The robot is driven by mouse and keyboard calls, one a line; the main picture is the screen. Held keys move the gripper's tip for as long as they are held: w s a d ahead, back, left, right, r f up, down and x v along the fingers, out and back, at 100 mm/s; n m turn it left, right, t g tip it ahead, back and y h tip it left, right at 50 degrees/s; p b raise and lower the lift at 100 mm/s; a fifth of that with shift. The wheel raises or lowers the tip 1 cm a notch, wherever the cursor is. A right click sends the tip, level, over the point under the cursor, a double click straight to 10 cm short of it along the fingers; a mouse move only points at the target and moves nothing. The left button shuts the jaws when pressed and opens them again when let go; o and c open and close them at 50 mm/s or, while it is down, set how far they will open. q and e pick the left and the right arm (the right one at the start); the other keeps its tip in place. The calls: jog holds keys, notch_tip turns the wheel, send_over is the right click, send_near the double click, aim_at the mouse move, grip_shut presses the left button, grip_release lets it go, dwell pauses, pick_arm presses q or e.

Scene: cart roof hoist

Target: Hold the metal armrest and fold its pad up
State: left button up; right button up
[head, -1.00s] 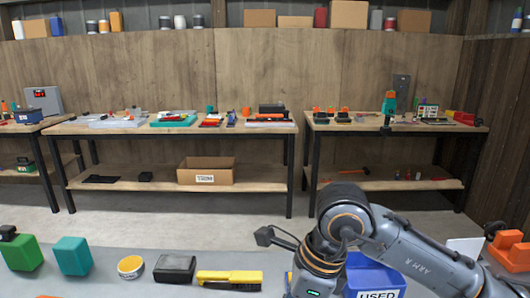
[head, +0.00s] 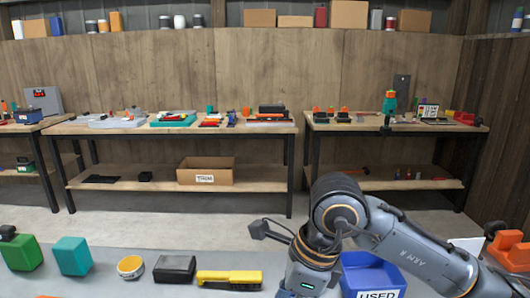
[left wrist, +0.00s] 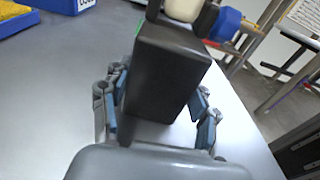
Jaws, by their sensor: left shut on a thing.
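My left gripper (left wrist: 158,88) shows only in the left wrist view. Its blue-padded fingers are shut on the sides of a dark grey, block-shaped piece (left wrist: 168,65). I cannot tell for sure whether this piece is the armrest or its pad. No metal armrest can be made out in the head view. There my right arm reaches down past the bottom edge, so its gripper is out of view.
On the grey table (head: 130,288) stand a green block (head: 22,253), a teal block (head: 73,256), a round yellow tin (head: 130,267), a black box (head: 175,269), a yellow tool (head: 229,279) and a blue bin (head: 385,277) marked USED. Workbenches line the back wall.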

jog(key=shift+v, duration=2.45)
jog(key=shift+c, duration=0.2)
